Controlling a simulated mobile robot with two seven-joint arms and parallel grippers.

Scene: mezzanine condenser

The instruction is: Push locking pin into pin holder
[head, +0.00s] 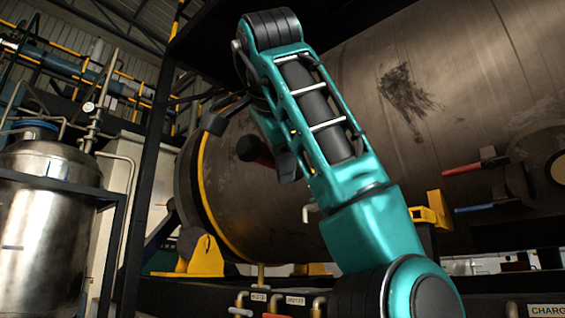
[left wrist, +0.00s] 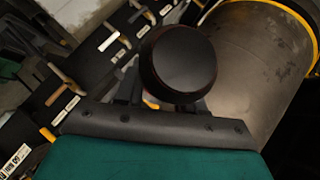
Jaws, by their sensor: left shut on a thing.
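My left gripper (head: 252,146) is in front of the large cylindrical tank in the head view, partly behind my teal arm. It is shut on a dark, reddish round-ended piece (head: 258,153), which appears to be the locking pin's handle. In the left wrist view this piece is a black round knob (left wrist: 178,62) with a faint red edge, close to the camera, hiding most of the fingers. The rest of the pin is hidden. I cannot make out the pin holder for certain. My right gripper is not in view.
The large brown tank (head: 375,85) fills the back, with a yellow rim and a yellow bracket (head: 205,257) below. A red-handled lever (head: 462,169) and a blue-handled one (head: 475,208) are at right. Labelled handles (head: 292,299) line the lower edge. A steel vessel (head: 45,235) stands left.

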